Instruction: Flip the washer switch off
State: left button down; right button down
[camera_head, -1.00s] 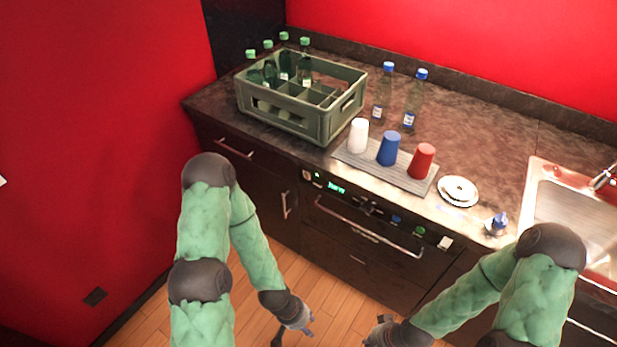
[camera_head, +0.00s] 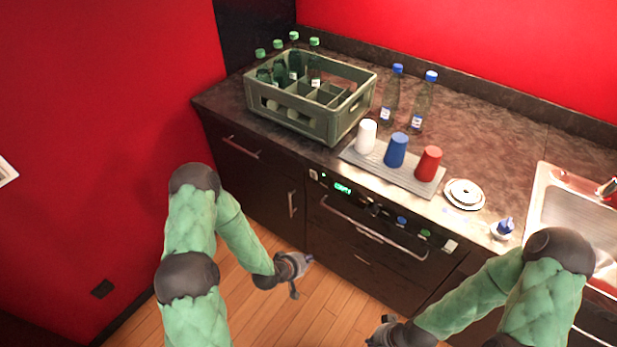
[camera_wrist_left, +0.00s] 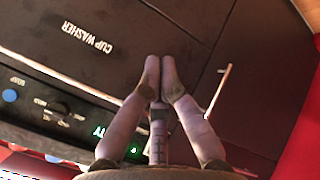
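The cup washer is built in under the counter, with a dark front panel (camera_head: 375,210) holding a lit green display (camera_head: 343,188), knobs and buttons. A small pale switch-like piece (camera_head: 313,175) sits at its left end, and a pale square (camera_head: 450,245) at its right end. I cannot tell which is the washer switch. My left gripper (camera_head: 304,262) is below and left of the panel, apart from it. In the left wrist view its fingertips (camera_wrist_left: 160,62) meet with nothing between them. My right gripper (camera_head: 379,331) is low at the bottom edge; its fingers are unclear.
A long handle (camera_head: 370,232) crosses the washer front. A vertical cabinet handle (camera_head: 292,204) is left of it. On the counter are a bottle crate (camera_head: 300,115), several cups, bottles, plates (camera_head: 464,193) and a sink (camera_head: 560,205). The floor before the cabinets is free.

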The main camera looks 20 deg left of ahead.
aim_at(313, 172)
pick_arm(q)
jog(key=w+a+r+n+t+h, duration=0.1)
jog(key=w+a+r+n+t, duration=0.2)
jog(key=r, duration=0.4)
jog(key=w+a+r+n+t+h+p, duration=0.1)
jog(key=w+a+r+n+t, duration=0.2)
jog(key=w+a+r+t, duration=0.2)
notch_tip(313, 172, up, 2)
jog(key=a+t, duration=0.2)
jog(key=shift+w+a+r, duration=0.15)
jog(key=shift+a+r, duration=0.1)
jog(key=shift+a, duration=0.15)
jog(key=shift+w, duration=0.1)
jog(key=b+x, duration=0.2)
jog(key=x, duration=1.1)
jog(key=shift+w+d+b, duration=0.15)
jog(key=shift+w+b, duration=0.15)
jog(key=shift+b, duration=0.05)
jog(key=shift+w, duration=0.1)
jog(key=shift+r, duration=0.1)
